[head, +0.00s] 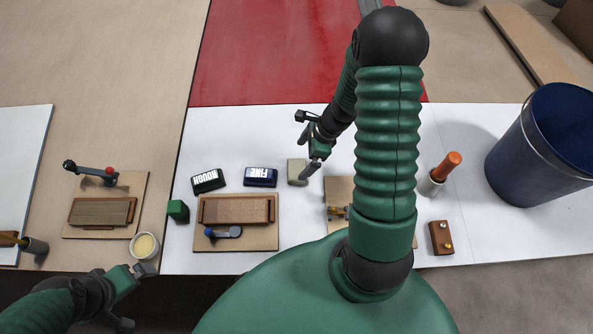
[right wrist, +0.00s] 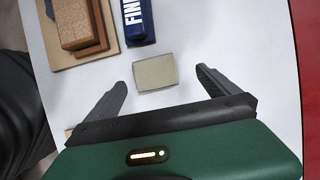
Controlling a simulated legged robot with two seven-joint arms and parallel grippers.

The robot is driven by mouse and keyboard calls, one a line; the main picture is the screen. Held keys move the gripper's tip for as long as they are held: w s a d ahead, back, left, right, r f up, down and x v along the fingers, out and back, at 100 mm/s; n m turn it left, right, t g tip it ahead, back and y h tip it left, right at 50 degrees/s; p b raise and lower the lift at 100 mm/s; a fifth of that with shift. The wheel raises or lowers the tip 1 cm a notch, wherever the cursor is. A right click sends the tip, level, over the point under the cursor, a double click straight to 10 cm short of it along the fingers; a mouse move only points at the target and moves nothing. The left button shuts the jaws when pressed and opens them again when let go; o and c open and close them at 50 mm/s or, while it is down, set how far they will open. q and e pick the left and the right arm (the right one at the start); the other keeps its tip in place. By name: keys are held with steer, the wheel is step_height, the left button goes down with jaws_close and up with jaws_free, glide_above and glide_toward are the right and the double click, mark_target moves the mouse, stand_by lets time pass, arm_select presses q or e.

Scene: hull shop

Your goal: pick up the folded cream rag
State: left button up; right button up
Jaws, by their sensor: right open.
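The folded cream rag (head: 296,168) is a small pale rectangle lying flat on the white bench top, right of the FINE block. In the right wrist view the rag (right wrist: 155,72) lies just beyond and between my open fingertips. My right gripper (head: 308,153) is open and empty, close to the rag's right side in the head view. In the right wrist view the gripper (right wrist: 161,80) has one finger on each side, with no contact to be seen. My left gripper (head: 138,292) is at the lower left, near a small cup; its jaw opening is unclear.
The FINE block (head: 261,177) and ROUGH block (head: 208,181) stand left of the rag. A board with a brown wooden block (head: 236,209) is in front of them. A dark blue bucket (head: 541,145), orange-handled tool (head: 446,168) and brown block (head: 441,238) are at right.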

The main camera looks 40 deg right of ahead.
mark_target(295, 168)
steer(key=a+f, duration=0.2)
steer(key=shift+w+a+f, duration=0.2)
steer(key=shift+a+f, duration=0.15)
steer(key=shift+f, duration=0.05)
steer(key=f, duration=0.1)
steer(key=f+b, duration=0.1)
steer(key=f, duration=0.1)
steer(key=shift+w+f, duration=0.15)
steer(key=shift+w, duration=0.2)
steer(key=shift+d, duration=0.2)
steer(key=shift+a, duration=0.4)
steer(key=c, duration=1.4)
arm_select(q)
steer(key=shift+a+f, duration=0.45)
steer(key=shift+f, duration=0.15)
arm_select(e)
steer(key=shift+d, duration=0.2)
arm_select(q)
steer(key=shift+r, duration=0.2)
arm_select(e)
steer(key=shift+r, duration=0.2)
